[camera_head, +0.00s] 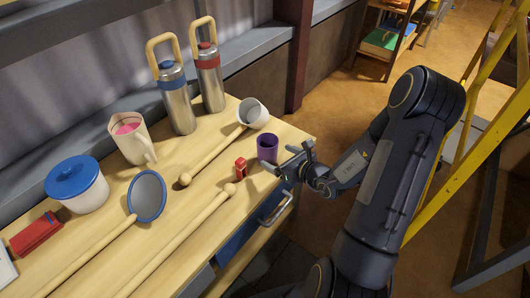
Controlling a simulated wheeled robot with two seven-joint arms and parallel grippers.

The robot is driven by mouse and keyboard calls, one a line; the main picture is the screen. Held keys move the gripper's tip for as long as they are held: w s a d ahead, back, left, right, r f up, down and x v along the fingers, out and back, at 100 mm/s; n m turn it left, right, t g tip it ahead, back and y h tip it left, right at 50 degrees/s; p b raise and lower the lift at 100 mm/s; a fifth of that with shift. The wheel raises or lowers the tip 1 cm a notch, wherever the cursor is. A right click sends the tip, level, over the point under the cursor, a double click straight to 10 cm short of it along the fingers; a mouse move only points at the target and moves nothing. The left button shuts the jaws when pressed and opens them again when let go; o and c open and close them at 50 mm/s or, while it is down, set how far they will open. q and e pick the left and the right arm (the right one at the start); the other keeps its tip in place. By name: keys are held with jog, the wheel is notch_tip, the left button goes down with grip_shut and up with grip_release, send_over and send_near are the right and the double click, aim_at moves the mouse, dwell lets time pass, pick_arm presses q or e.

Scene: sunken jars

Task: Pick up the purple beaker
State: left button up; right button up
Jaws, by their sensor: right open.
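The purple beaker (267,148) stands upright near the right end of the wooden table. My right gripper (283,167) is just in front of and to the right of the beaker, at the table's edge. Its jaws are open and pointed toward the beaker. I cannot tell whether a finger touches the beaker. The beaker's lower right side is close to the fingers. My left gripper is not in view.
A small red object (240,168) stands just left of the beaker. A white ladle cup (253,113) with a wooden handle lies behind it. Two metal flasks (177,100), a pink-filled jug (131,140) and a blue-lidded pot (77,187) stand farther left. A wooden rod (180,238) lies in front.

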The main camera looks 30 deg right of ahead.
aim_at(273, 156)
jog(key=x, duration=0.6)
jog(key=shift+a+f+b, duration=0.15)
jog(key=shift+f+b, duration=0.1)
jog(key=shift+b, duration=0.1)
jog(key=shift+c, duration=0.4)
jog(key=c, duration=1)
